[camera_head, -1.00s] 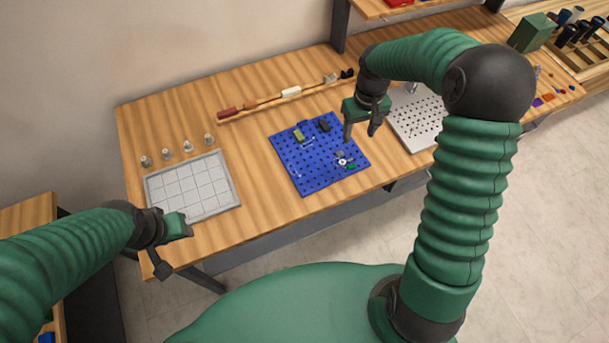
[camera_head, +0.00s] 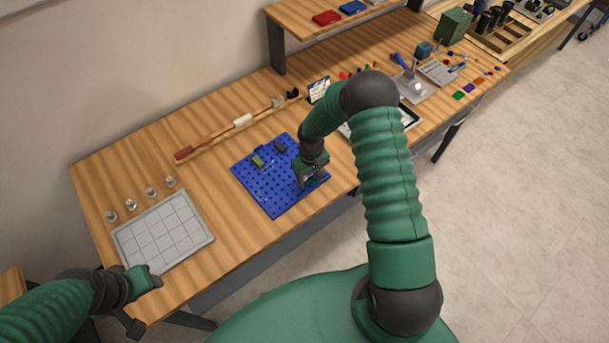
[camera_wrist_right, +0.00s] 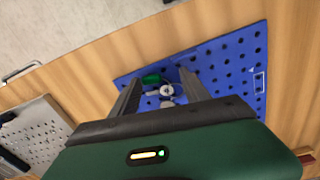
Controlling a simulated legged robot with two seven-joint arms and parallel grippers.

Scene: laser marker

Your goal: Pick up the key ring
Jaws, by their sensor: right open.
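The key ring (camera_wrist_right: 167,91) lies on the blue perforated board (camera_wrist_right: 230,62), a small silvery ring with a green piece (camera_wrist_right: 151,79) beside it. In the right wrist view it shows between the two fingers of my right gripper (camera_wrist_right: 160,92). In the head view my right gripper (camera_head: 308,180) is low over the right part of the blue board (camera_head: 275,205) and hides most of the key ring. The right fingers are open and apart on either side of the ring. My left gripper (camera_head: 148,295) is near the table's front left edge, away from the board; its jaws are unclear.
A grey gridded tray (camera_head: 165,232) lies on the left, with several small metal pegs behind it. A wooden rack of tools (camera_head: 240,122) stands behind the board. Two small items sit on the board's back half. A grey perforated plate (camera_wrist_right: 35,130) shows in the wrist view.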

